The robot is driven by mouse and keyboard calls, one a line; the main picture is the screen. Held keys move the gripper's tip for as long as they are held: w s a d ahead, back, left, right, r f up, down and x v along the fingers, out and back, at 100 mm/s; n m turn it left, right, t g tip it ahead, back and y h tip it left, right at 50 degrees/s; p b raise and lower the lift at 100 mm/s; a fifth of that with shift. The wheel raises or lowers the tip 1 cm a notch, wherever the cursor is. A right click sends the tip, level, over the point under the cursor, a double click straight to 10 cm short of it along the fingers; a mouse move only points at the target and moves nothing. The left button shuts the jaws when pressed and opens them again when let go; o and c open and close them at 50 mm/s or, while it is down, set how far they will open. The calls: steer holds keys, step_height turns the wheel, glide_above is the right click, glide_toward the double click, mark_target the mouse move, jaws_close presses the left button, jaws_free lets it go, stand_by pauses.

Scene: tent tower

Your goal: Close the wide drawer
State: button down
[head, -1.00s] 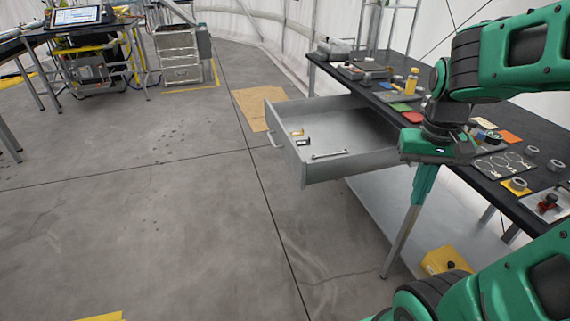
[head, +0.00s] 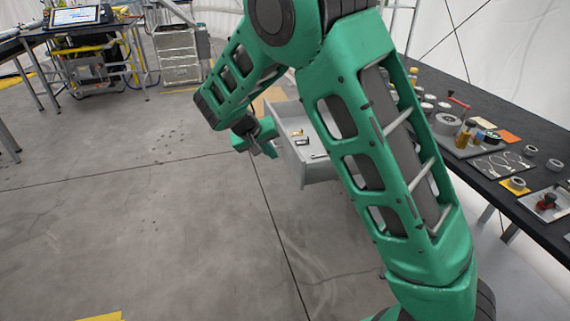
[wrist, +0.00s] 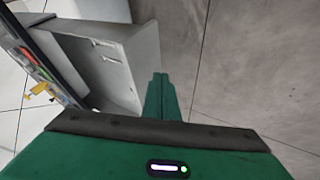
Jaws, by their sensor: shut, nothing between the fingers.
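The wide drawer (head: 292,165) is a light grey box pulled out from under the dark-topped workbench. A few small items lie inside it. In the head view my arm hides much of its right part. In the wrist view the drawer (wrist: 118,68) is seen from above, left of the fingers. My gripper (head: 266,147) is shut and empty, at the outer side of the drawer's front panel. It also shows in the wrist view (wrist: 160,77), close to the panel's edge. I cannot tell whether it touches. The drawer handle is hidden.
The workbench (head: 530,125) on the right carries several jars, rings and small parts. A grey metal cabinet (head: 178,55) and a table with a tablet (head: 75,17) stand at the back left. The floor left of the drawer is clear.

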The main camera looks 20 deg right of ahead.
steer(key=a, duration=0.2)
glide_toward(292, 167)
step_height(292, 167, down, 3)
steer(key=w+a, duration=0.1)
steer(key=a, duration=0.1)
steer(key=shift+w+d+f, duration=0.1)
steer(key=shift+d, duration=0.9)
steer(key=shift+w+d+f, duration=0.1)
steer(key=shift+w+d, duration=0.05)
steer(key=shift+d, duration=0.85)
